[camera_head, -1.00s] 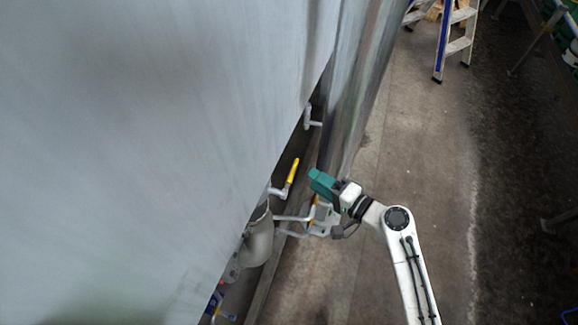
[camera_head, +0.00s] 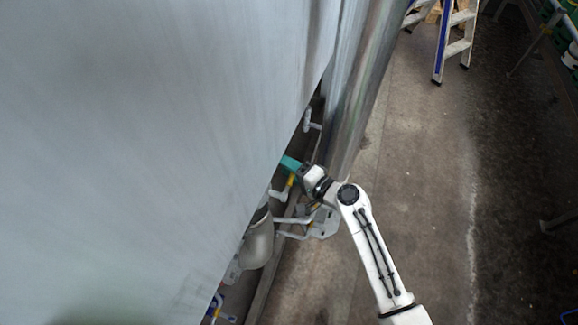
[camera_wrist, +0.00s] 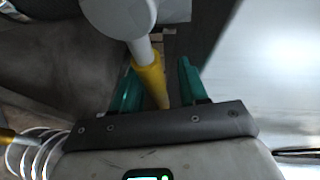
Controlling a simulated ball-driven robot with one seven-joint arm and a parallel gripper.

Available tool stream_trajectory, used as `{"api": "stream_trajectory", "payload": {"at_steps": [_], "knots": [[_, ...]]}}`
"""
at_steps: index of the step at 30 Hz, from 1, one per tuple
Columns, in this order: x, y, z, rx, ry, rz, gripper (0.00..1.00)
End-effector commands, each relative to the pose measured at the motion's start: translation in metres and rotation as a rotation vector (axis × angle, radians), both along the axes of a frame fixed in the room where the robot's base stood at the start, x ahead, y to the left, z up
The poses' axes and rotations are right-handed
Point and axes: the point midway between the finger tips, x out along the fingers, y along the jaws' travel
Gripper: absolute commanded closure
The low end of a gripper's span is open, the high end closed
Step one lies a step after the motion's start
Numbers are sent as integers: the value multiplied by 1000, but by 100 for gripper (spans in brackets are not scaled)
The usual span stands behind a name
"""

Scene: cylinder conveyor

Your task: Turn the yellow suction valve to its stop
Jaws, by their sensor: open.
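The yellow valve handle (camera_wrist: 151,78) rises between my gripper's two green fingers in the wrist view, joined at its top to a pale grey stem. It lies nearer the left finger; a gap shows on its right side. My gripper (camera_wrist: 157,68) is open around it, and I cannot tell whether the left finger touches it. In the head view my gripper (camera_head: 290,164) reaches in beside the big grey tank, and only a small part of the yellow handle (camera_head: 290,181) shows below the fingers. The rest is hidden by the gripper.
The big grey tank wall (camera_head: 150,150) fills the left of the head view. Grey pipework (camera_head: 258,243) and a white pipe bracket (camera_head: 322,224) sit just below my gripper. A second yellow handle (camera_wrist: 6,135) shows at the wrist view's left edge. Open floor lies right; a ladder (camera_head: 440,50) stands behind.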

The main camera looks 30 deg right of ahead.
Motion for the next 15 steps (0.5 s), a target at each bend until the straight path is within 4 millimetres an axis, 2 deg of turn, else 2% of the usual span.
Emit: {"api": "stream_trajectory", "payload": {"at_steps": [1,15], "knots": [[0,0,0,0,0,0,57],[0,0,0,0,0,0,100]]}}
